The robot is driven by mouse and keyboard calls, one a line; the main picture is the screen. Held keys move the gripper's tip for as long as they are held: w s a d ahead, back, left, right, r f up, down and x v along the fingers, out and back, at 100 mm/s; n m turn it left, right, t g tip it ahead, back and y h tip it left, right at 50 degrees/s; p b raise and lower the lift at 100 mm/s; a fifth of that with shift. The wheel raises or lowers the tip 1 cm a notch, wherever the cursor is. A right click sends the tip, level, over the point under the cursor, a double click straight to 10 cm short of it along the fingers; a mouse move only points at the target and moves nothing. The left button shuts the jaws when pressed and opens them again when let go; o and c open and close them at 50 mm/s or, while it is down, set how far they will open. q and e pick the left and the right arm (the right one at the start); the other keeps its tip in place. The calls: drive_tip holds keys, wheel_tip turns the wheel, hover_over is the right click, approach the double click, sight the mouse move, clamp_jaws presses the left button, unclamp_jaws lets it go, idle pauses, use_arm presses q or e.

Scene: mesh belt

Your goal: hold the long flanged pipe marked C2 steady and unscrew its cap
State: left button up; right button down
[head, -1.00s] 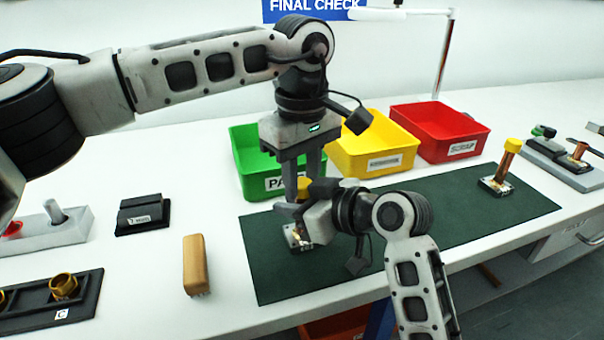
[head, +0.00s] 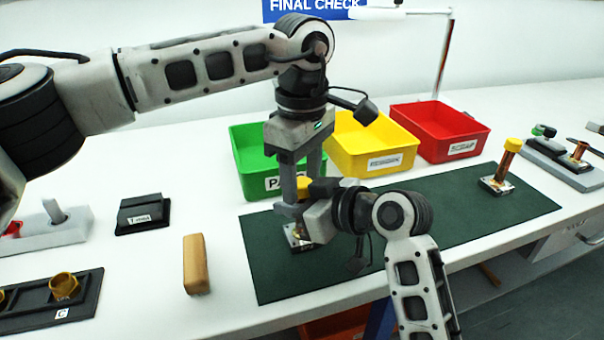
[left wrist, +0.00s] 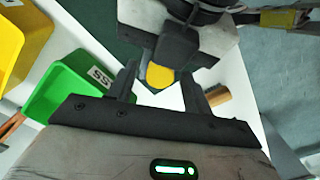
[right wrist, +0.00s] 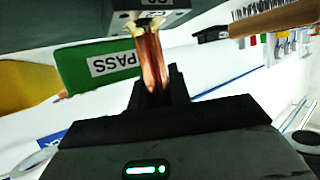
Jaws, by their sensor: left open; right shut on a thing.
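The copper pipe (right wrist: 152,60) stands upright on the green mat, its flanged base (head: 297,240) at the mat's left part. In the right wrist view a tag (right wrist: 155,14) on the base seems to read C2. My right gripper (right wrist: 160,88) is shut on the pipe's shaft from the side. The yellow cap (left wrist: 160,76) is on top of the pipe, partly hidden in the head view (head: 304,186). My left gripper (head: 302,180) points down over it, open, with a finger on either side of the cap. Contact with the cap cannot be told.
A second yellow-capped pipe (head: 507,160) stands on the mat's (head: 420,215) right end. Green (head: 245,150), yellow (head: 350,160) and red (head: 440,130) bins line the back. A tan block (head: 196,264) and a black tray (head: 30,310) with brass rings lie left.

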use_arm(q)
wheel_tip(320, 180, up, 4)
drive_tip(key=shift+r, duration=0.15)
drive_tip(key=shift+c, duration=0.3)
wheel_tip(320, 180, up, 3)
drive_tip(key=m, duration=0.3)
drive_tip(key=shift+r, duration=0.15)
wheel_tip(320, 180, down, 8)
drive_tip(key=shift+r, duration=0.15)
drive_tip(key=shift+c, duration=0.4)
